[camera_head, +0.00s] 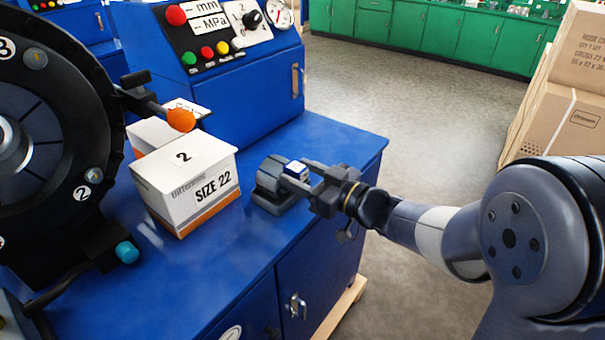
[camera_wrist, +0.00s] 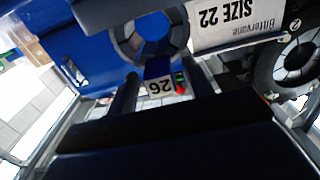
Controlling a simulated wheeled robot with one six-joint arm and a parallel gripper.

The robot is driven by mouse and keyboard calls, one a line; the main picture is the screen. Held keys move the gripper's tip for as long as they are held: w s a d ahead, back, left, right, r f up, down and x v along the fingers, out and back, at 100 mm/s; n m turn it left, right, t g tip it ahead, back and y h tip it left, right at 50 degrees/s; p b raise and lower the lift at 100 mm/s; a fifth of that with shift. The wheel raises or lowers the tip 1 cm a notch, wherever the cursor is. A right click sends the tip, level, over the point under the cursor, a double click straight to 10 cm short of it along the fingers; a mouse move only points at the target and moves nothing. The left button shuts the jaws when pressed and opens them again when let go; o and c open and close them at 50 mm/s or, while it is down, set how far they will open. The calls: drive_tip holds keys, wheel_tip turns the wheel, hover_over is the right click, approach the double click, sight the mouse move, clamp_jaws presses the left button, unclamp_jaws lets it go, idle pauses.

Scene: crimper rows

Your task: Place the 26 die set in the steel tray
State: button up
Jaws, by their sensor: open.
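The 26 die set is a dark grey ring-shaped block (camera_head: 272,187) on the blue bench top, near its right edge. It carries a small blue and white tab, which reads 26 upside down in the wrist view (camera_wrist: 160,88). My gripper (camera_head: 302,174) is at the tab, with its fingers open on either side of it. Whether the fingers touch the tab cannot be told. The steel tray is not seen in either view.
A white and orange SIZE 22 box (camera_head: 187,190) stands left of the die set, with another box behind it. A large black crimper (camera_head: 40,130) is at the left. A blue control console (camera_head: 215,70) stands behind. Cardboard boxes (camera_head: 565,100) are at the right.

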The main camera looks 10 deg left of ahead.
drive_tip(key=shift+r, duration=0.2)
drive_tip(key=v, duration=1.2)
drive_tip(key=shift+p, duration=0.3)
drive_tip(key=shift+f, duration=0.1)
drive_tip(key=x, duration=1.2)
drive_tip(key=shift+r, duration=0.75)
drive_tip(key=shift+f, duration=0.15)
